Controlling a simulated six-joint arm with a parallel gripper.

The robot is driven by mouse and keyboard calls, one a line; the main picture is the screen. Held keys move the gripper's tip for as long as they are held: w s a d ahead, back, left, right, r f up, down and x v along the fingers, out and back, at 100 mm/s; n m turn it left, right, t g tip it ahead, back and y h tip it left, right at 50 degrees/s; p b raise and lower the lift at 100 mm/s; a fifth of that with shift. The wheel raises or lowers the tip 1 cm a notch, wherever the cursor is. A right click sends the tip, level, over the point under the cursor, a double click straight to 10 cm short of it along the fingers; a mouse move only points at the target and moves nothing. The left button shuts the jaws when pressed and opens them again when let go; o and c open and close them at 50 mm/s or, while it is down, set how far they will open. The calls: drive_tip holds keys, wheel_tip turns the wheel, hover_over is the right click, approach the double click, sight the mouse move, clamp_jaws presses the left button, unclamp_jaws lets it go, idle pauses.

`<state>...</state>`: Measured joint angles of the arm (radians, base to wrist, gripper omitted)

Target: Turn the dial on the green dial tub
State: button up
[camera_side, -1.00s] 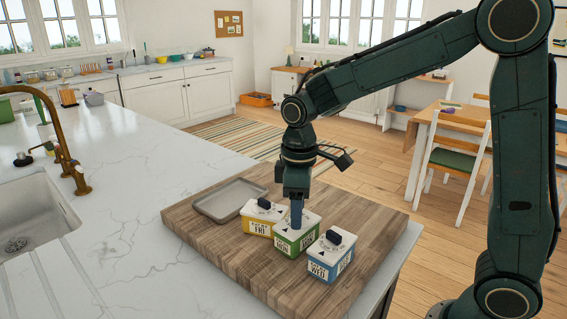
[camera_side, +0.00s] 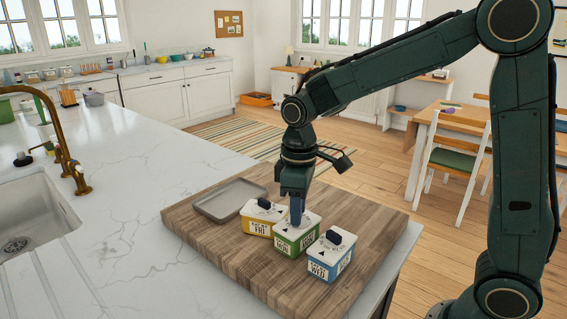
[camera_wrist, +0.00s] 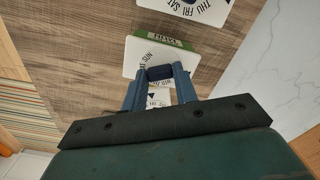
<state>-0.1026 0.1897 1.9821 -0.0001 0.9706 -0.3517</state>
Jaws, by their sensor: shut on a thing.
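The green dial tub (camera_side: 291,243) stands on the wooden board between the yellow tub and the blue tub. Its white lid with day lettering shows in the wrist view (camera_wrist: 138,56). My gripper (camera_side: 296,222) points down onto the lid from above. In the wrist view my gripper (camera_wrist: 160,84) is shut on the dark blue dial knob (camera_wrist: 160,72), one finger on each side. In the side view the fingers hide most of this knob.
The yellow tub (camera_side: 254,228) is close on the left and the blue tub (camera_side: 326,268) close on the right, each with a dark knob on top. A grey tray (camera_side: 207,208) lies on the board (camera_side: 215,258) to the left.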

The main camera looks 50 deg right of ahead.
drive_tip(key=shift+m, duration=2.8)
drive_tip(key=o, duration=1)
drive_tip(key=shift+r, duration=0.1)
wheel_tip(320, 180, up, 14)
drive_tip(key=shift+f, duration=0.15)
drive_tip(key=shift+s, duration=0.15)
